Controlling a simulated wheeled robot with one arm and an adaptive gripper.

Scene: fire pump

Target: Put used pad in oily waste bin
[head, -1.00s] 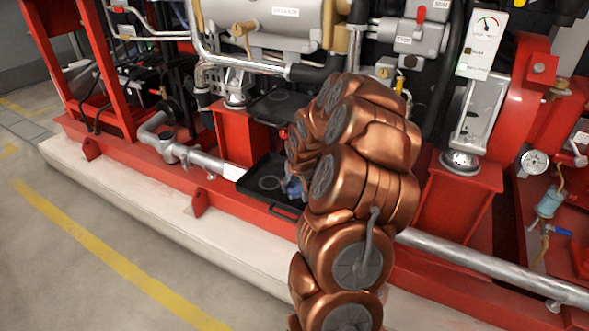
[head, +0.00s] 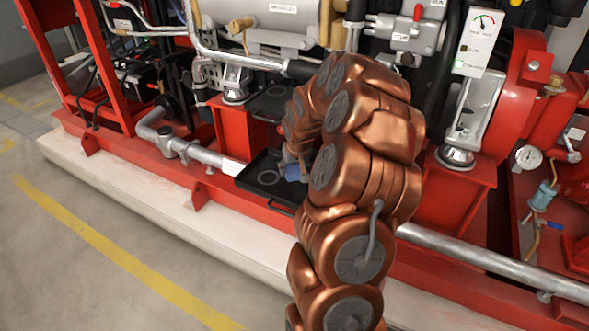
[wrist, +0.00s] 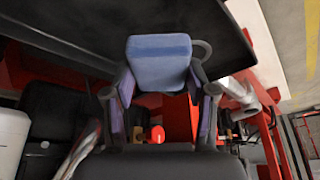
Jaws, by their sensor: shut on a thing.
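The used pad is a blue block (wrist: 160,60) held between the two fingers of my gripper (wrist: 163,88) in the wrist view. My gripper is shut on it. In the head view the pad (head: 291,172) shows as a small blue patch just left of my copper arm, over the right part of a black tray (head: 250,182). I cannot tell whether it touches the tray. My arm hides most of the gripper there. The tray also shows as a dark surface (wrist: 75,25) behind the pad in the wrist view. I see no oily waste bin in either view.
A red skid frame (head: 110,152) on a pale plinth (head: 130,188) carries pipes and pump parts around the tray. A silver pipe (head: 205,155) runs beside the tray's left end. A gauge (head: 529,157) is at right. Open floor with a yellow line (head: 110,250) lies front left.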

